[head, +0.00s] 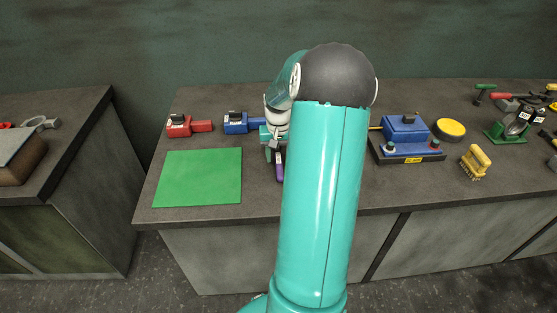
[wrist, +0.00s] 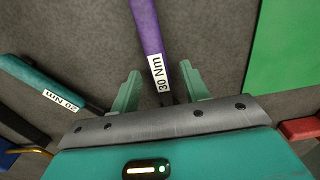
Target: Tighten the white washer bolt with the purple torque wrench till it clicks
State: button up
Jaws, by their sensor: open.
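The purple torque wrench shows in the wrist view as a purple handle (wrist: 148,30) with a white "30 Nm" label. Part of the purple handle also shows in the head view (head: 280,172). My gripper (wrist: 160,70) is open, with one finger on each side of the handle; I cannot tell whether either touches it. In the head view my gripper (head: 273,154) is low over the bench, partly hidden behind my arm. A blue casting (head: 405,132) stands to the right of my arm. Small pale-ringed fittings show at its front, but the white washer bolt is too small to identify.
A teal "20 Nm" handle (wrist: 42,88) lies left of the purple one. A green mat (head: 198,177), a red block (head: 185,126) and a blue block (head: 238,122) are on the bench's left.

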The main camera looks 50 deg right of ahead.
grip_shut()
jog(key=shift+r, duration=0.85)
jog(key=s+a+r, duration=0.7)
jog(key=s+r, duration=0.4)
jog(key=shift+s+a+r, duration=0.15)
jog(key=shift+s+a, duration=0.1)
jog(key=shift+s, duration=0.15)
